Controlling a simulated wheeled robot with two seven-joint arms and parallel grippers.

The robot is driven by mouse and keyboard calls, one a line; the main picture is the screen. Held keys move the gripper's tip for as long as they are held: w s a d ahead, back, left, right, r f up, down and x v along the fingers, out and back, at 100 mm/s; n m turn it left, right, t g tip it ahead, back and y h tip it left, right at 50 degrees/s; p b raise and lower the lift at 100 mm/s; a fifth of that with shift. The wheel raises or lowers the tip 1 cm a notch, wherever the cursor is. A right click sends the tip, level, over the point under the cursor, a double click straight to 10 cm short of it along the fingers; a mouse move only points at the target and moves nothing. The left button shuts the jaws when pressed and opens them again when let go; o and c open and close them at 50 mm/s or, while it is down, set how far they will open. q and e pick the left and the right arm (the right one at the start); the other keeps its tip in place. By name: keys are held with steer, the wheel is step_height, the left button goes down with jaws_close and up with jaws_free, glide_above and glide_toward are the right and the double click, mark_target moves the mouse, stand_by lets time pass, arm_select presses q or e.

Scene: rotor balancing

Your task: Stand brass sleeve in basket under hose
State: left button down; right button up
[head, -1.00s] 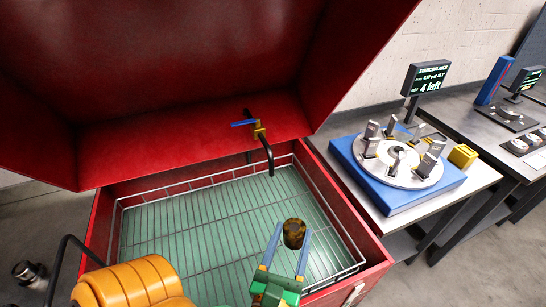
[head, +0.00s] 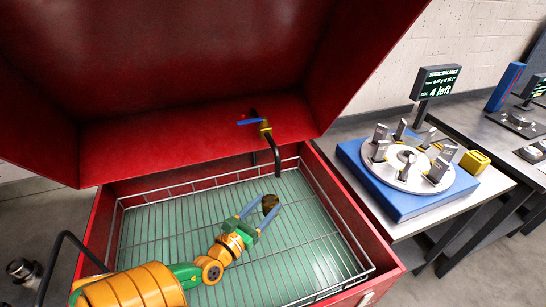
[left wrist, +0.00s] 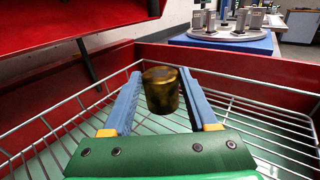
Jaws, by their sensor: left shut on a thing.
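The brass sleeve (head: 270,203) is a short, dark, stained cylinder with a brassy rim. My left gripper (head: 262,208) is shut on it, with one blue finger on each side. In the left wrist view the sleeve (left wrist: 160,91) looks roughly upright between the fingertips. The wire basket (head: 345,247) lies inside the red washer over a green floor. The black hose (head: 275,158) hangs down at the back of the basket, just behind the sleeve in the head view. I cannot tell whether the sleeve's bottom touches the basket. My right gripper is not in view.
The raised red lid (head: 180,70) stands over the back. A valve with a blue handle (head: 247,122) sits above the hose. A blue balancing stand (head: 400,195) with several weights is on the right bench. The basket around the sleeve is clear.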

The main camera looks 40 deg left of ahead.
arm_select(q)
steer(key=w+f+b, duration=0.2)
steer(key=f, duration=0.1)
steer(key=w+f+b, duration=0.1)
steer(key=f, duration=0.1)
steer(key=shift+w+a+f+b, duration=0.1)
steer(key=shift+w+a+b, duration=0.2)
steer(key=shift+a+b, duration=0.1)
step_height(320, 180, down, 3)
steer(key=b, duration=0.3)
steer(key=shift+w+f, duration=0.1)
steer(key=shift+f, duration=0.05)
steer(key=shift+r, duration=0.25)
steer(key=shift+f, duration=0.2)
steer(key=shift+c, duration=0.9)
jaws_free()
steer(key=shift+r, duration=0.1)
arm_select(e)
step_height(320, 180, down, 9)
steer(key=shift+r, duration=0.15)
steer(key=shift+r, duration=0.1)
arm_select(q)
steer(key=s, duration=0.3)
steer(key=s+d, duration=0.1)
steer(key=s, duration=0.7)
steer(key=shift+d+r, duration=0.1)
steer(key=shift+d, duration=0.25)
steer(key=shift+s+d+r, duration=0.1)
steer(key=shift+s, duration=0.4)
